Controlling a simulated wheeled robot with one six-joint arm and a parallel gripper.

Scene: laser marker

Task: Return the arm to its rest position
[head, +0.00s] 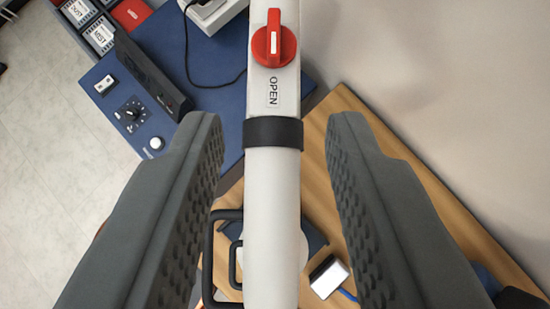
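My gripper (272,150) is open, with one dark grey padded finger on each side of the picture. A white vertical pipe (272,215) with a dark band runs through the gap between the fingers in the picture. I see clear space on both sides of the pipe, and cannot tell how far it is from the fingers in depth. A red knob (274,46) sits on the pipe near the top, above a label reading OPEN. The rest of my arm does not show.
A blue panel (205,60) with a dial (131,114), a rocker switch (105,85) and a black bar-shaped box (150,75) lies at upper left. A wooden surface (420,215) with black handles (222,250) is below. A plain wall is right, tiled floor left.

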